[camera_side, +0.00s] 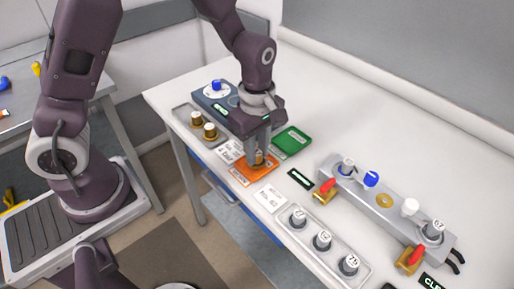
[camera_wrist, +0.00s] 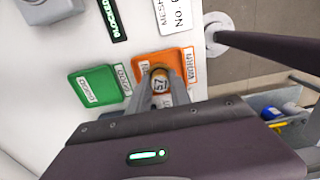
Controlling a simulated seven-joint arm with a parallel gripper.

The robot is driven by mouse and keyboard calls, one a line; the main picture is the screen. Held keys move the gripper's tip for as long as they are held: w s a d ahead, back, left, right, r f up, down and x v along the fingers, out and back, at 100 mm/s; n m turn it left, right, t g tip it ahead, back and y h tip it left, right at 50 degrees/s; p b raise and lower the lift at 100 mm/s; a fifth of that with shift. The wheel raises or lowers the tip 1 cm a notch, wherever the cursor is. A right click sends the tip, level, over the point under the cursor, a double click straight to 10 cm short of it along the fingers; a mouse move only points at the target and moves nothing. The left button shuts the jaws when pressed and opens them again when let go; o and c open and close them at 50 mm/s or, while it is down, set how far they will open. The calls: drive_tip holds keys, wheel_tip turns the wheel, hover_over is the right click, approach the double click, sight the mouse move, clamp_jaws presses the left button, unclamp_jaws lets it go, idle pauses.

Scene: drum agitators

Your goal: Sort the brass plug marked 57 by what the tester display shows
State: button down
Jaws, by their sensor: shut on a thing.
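My gripper (camera_side: 259,150) is shut on the brass plug marked 57 (camera_wrist: 159,83), whose white top with the number shows between the fingers in the wrist view. The plug (camera_side: 259,158) is over the orange tray (camera_side: 250,176), low down; I cannot tell whether it touches the tray floor. The green tray (camera_side: 293,138) lies beside it, empty, with a label that appears to read GOOD in the wrist view (camera_wrist: 97,88).
A grey tray (camera_side: 190,113) holds two brass plugs with white tops. Another tray (camera_side: 291,237) holds several grey numbered plugs. A long grey fixture (camera_side: 383,208) with red-handled clamps stands at the right. A black display (camera_side: 301,179) and white cards (camera_side: 269,198) lie near the orange tray.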

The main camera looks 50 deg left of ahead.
drive_tip(key=shift+f, duration=0.25)
idle(0.3)
drive_tip(key=c, duration=1.1)
unclamp_jaws()
drive_tip(key=shift+o, duration=0.3)
drive_tip(key=shift+o, duration=1.2)
drive_tip(key=shift+r, duration=0.1)
drive_tip(key=shift+r, duration=3.7)
